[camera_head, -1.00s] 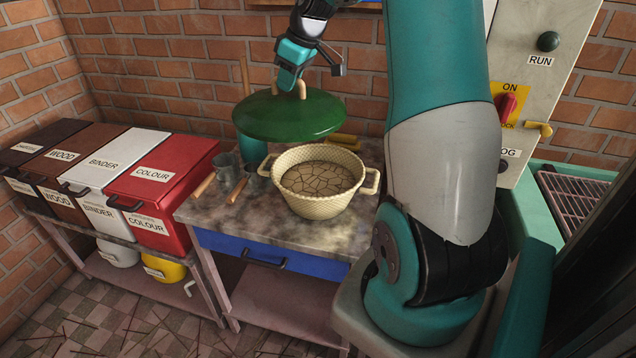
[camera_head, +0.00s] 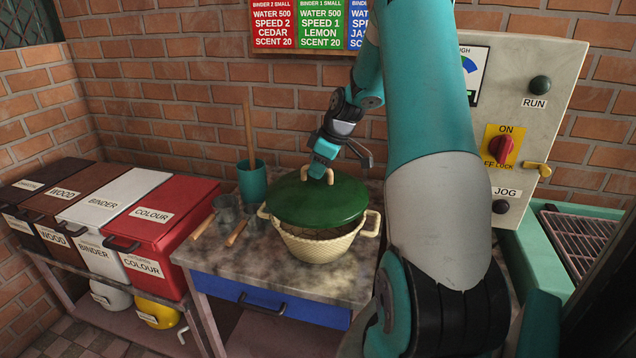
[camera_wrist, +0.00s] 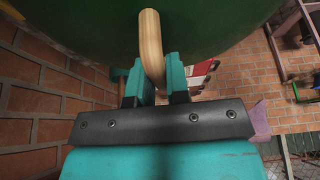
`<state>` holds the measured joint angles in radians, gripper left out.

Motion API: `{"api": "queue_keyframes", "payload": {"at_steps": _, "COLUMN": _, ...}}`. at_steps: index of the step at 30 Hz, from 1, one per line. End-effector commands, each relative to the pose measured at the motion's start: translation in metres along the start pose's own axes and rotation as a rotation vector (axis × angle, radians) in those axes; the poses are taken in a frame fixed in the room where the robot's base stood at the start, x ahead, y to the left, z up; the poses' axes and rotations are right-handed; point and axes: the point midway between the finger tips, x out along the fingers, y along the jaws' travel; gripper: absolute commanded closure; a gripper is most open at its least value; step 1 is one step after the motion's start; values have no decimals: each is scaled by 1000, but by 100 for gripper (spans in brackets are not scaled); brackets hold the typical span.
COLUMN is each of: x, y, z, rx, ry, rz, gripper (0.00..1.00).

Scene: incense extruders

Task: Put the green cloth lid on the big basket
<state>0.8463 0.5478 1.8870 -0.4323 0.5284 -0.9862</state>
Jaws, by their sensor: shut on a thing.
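The green lid (camera_head: 317,205) is a round dome with a light wooden loop handle. My gripper (camera_head: 319,172) is shut on that handle from above. In the wrist view my gripper (camera_wrist: 155,88) has its teal fingers on both sides of the wooden handle, and the green lid (camera_wrist: 215,28) fills the top. The big basket (camera_head: 318,247) is cream, woven, with two side handles, and stands on the marbled table. The lid is over its mouth, a little left and back. Some brown contents show at the front right. I cannot tell whether the lid touches the rim.
Two metal scoops with wooden handles (camera_head: 226,210) lie left of the basket. A teal pot (camera_head: 252,182) holding a stick stands behind. Red, white and dark labelled bins (camera_head: 160,230) stand at the left. A control panel (camera_head: 515,110) is at the right.

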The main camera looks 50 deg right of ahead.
Motion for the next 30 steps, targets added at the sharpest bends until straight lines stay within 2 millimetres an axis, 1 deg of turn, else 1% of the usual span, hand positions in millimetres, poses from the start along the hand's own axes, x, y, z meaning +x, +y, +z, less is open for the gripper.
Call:
{"api": "queue_keyframes", "payload": {"at_steps": 9, "x": 38, "y": -1, "z": 16, "rx": 2, "ry": -1, "rz": -3, "gripper": 100}}
{"api": "queue_keyframes", "payload": {"at_steps": 20, "x": 44, "y": 0, "z": 18, "rx": 1, "ry": 0, "rz": 0, "gripper": 100}}
{"api": "queue_keyframes", "payload": {"at_steps": 21, "x": 43, "y": 0, "z": 18, "rx": 1, "ry": 0, "rz": 0, "gripper": 79}}
{"api": "queue_keyframes", "payload": {"at_steps": 24, "x": 43, "y": 0, "z": 18, "rx": 1, "ry": 0, "rz": 0, "gripper": 58}}
{"api": "queue_keyframes", "payload": {"at_steps": 30, "x": 43, "y": 0, "z": 18, "rx": 1, "ry": 0, "rz": 0, "gripper": 58}}
